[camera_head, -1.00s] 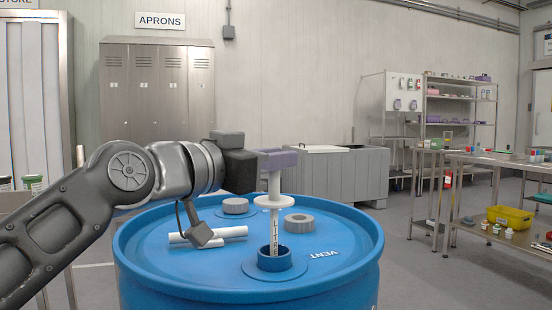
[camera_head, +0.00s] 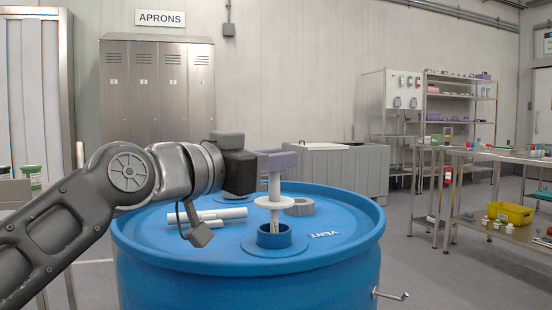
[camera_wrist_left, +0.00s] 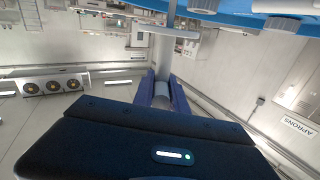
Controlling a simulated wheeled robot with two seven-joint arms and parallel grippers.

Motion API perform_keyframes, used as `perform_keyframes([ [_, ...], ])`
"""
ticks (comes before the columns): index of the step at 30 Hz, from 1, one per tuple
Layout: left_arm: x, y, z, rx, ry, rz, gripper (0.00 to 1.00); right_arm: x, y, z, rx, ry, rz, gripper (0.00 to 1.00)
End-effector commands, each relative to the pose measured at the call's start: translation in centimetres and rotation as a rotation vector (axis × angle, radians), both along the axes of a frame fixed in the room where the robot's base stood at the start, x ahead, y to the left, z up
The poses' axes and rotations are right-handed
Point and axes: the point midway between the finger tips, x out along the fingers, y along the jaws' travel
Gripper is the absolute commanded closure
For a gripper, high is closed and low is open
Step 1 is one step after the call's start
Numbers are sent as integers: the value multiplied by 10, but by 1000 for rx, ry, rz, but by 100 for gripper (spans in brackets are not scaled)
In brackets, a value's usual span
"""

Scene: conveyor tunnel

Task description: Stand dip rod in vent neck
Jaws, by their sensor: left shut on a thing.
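The dip rod (camera_head: 275,187) is white, with a round collar partway down and a marked thin lower part. My left gripper (camera_head: 279,158) is shut on its top and holds it upright over the blue drum (camera_head: 190,262). The vent neck (camera_head: 274,241) is a short blue ring on the drum lid, beside the word VENT. The rod's lower end reaches into the neck opening and is hidden by the rim; the collar is clear above it. In the left wrist view the purple fingers (camera_wrist_left: 163,92) close around the rod (camera_wrist_left: 163,48). My right gripper is not in view.
White tubes (camera_head: 208,216) lie on the lid to the left, below my wrist. A tap (camera_head: 392,295) sticks out from the drum's right side. Steel tables (camera_head: 500,158) stand farther right.

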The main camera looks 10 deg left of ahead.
Motion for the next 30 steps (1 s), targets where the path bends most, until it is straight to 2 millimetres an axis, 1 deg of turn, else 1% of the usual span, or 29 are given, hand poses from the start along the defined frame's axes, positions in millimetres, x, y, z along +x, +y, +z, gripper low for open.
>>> perform_keyframes([
  [1, 0, 0, -7, 0, -1, 0, 100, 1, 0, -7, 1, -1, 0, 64],
  [6, 0, 0, -19, 0, -1, 0, 100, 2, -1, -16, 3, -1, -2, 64],
  [13, 0, 0, -17, 0, 0, 0, 100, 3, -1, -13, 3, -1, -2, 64],
  [14, 0, 0, -17, 0, 0, 0, 80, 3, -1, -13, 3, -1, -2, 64],
  [21, 0, 0, -17, 0, 0, 0, 60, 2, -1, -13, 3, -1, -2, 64],
  [23, 0, 0, -17, 0, 0, 0, 57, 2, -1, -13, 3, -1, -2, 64],
  [30, 0, 0, -17, 0, 0, 0, 57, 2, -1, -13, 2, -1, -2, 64],
])
